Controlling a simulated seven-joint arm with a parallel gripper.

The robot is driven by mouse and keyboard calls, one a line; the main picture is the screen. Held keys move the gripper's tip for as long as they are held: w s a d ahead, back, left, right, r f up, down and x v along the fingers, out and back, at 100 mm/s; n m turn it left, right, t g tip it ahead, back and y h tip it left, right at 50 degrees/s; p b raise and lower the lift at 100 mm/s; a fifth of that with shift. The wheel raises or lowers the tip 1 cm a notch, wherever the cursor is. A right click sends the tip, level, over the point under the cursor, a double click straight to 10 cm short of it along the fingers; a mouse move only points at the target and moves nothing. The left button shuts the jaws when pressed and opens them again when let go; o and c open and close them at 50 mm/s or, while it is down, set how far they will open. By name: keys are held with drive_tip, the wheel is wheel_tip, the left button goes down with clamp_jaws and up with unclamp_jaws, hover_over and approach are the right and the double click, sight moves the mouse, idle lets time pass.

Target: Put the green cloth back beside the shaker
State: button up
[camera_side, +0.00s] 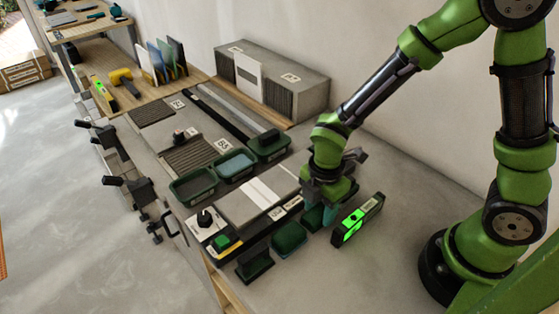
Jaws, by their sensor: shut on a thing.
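My gripper (328,198) is low over the right end of the near row of holders, pointing down. It is shut on a teal-green piece (330,214), which I take to be the green cloth. Most of it is hidden by the jaws, and I cannot tell whether it touches the surface below. I cannot pick out the shaker with certainty; a white box with a black knob (205,219) stands at the near left of the bench.
A level with lit green windows (357,221) stands just right of my gripper. Dark green holders (289,238) lie to the left. Green trays (236,163) and a grey block (290,80) are farther back. Bare bench lies to the right.

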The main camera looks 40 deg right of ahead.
drive_tip(key=o, duration=1.4)
drive_tip(key=shift+w, duration=0.1)
drive_tip(key=shift+w+r, duration=0.1)
drive_tip(key=shift+r, duration=1.4)
drive_tip(key=shift+s+r, duration=0.2)
drive_tip(key=shift+r, duration=2.3)
